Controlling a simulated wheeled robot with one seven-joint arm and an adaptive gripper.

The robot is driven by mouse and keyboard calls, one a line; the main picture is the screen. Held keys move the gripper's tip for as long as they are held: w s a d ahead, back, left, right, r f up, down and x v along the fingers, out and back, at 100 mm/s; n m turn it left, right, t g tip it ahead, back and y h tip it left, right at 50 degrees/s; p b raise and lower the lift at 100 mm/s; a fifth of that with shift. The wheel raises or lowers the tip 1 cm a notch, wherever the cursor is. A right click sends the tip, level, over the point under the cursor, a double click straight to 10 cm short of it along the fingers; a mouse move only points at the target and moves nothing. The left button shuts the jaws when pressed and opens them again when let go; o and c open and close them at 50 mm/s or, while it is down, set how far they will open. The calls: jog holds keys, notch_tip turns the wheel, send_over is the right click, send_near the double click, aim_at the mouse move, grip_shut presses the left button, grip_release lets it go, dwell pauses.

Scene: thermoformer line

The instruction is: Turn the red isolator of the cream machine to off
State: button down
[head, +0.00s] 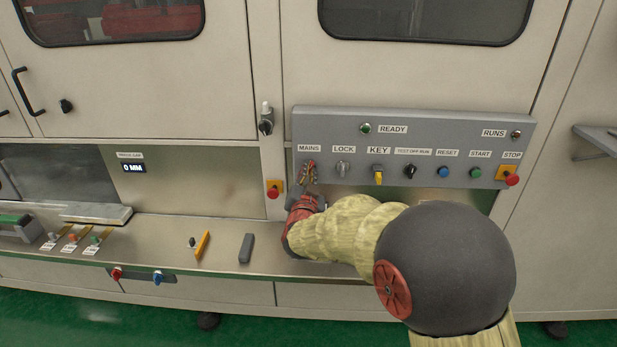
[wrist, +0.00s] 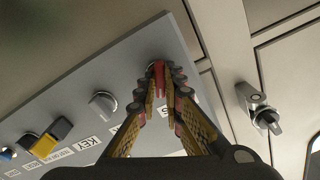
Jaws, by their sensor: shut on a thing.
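The cream machine (head: 230,90) carries a grey control panel (head: 440,130) with a label reading MAINS at its left end. The red isolator (wrist: 160,74) is below that label, and its red handle shows between my fingertips in the wrist view. My gripper (head: 309,172) reaches up to it from below; in the wrist view my gripper (wrist: 162,88) is shut on the handle from both sides. In the head view the fingers largely hide the isolator. I cannot tell its set position from the visible part of the handle.
Right of the isolator are the grey LOCK knob (head: 342,169), yellow KEY switch (head: 378,175), and several buttons. A red emergency stop (head: 273,190) sits left of my gripper. A lever handle (head: 266,120) is upper left. The steel ledge (head: 180,228) below holds small items.

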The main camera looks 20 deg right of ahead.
jog(key=shift+m+b, duration=1.5)
jog(key=shift+b, duration=0.65)
jog(key=shift+f+m+b, duration=0.1)
jog(key=shift+m+b, duration=1)
jog(key=shift+b, duration=0.4)
jog(key=shift+m, duration=1.8)
jog(key=shift+m, duration=1.4)
